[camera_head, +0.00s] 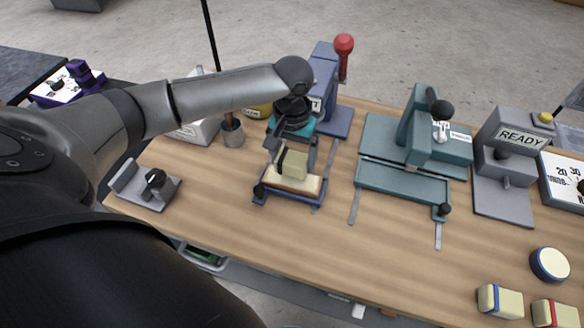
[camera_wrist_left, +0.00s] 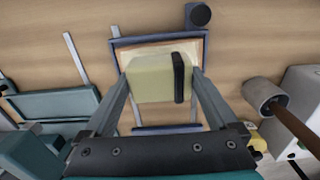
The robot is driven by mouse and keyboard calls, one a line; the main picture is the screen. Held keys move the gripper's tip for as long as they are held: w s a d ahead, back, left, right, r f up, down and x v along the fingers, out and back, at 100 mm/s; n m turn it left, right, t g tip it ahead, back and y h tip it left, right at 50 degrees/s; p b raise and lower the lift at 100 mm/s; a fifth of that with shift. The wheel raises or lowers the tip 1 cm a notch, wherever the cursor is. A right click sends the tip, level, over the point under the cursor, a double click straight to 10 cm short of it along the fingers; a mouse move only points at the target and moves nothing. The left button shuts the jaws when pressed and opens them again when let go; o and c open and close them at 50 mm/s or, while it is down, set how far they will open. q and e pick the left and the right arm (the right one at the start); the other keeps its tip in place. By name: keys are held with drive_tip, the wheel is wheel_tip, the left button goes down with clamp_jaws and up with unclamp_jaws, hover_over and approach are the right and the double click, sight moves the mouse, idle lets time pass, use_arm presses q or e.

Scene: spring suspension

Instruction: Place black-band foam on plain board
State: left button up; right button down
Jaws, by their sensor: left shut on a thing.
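The black-band foam (camera_head: 293,164) is a pale yellow-green block with a dark stripe near one end. My left gripper (camera_head: 290,155) comes down from above and is shut on it. In the left wrist view the foam (camera_wrist_left: 150,82) sits between the two fingers, its black band near the right finger. The plain board (camera_head: 299,185) is a cream slab in a blue-framed fixture (camera_head: 288,200), directly under the foam. Its edge also shows in the left wrist view (camera_wrist_left: 140,50). I cannot tell whether the foam touches the board. My right gripper is not in view.
A teal press (camera_head: 415,150) stands right of the fixture, and a blue stand with a red knob (camera_head: 343,45) behind it. A grey clamp (camera_head: 150,187) is at the left. A blue-band foam (camera_head: 500,300) and red-band foam (camera_head: 553,313) lie front right. The front middle of the table is clear.

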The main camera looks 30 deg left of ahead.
sight(292, 169)
use_arm(q)
wheel_tip(292, 169, down, 4)
drive_tip(key=shift+r+b, duration=0.1)
drive_tip(key=shift+b, duration=0.35)
drive_tip(key=o, duration=1)
drive_tip(key=shift+c, duration=0.2)
wheel_tip(292, 169, up, 12)
drive_tip(key=p, duration=0.3)
drive_tip(key=shift+r, duration=0.1)
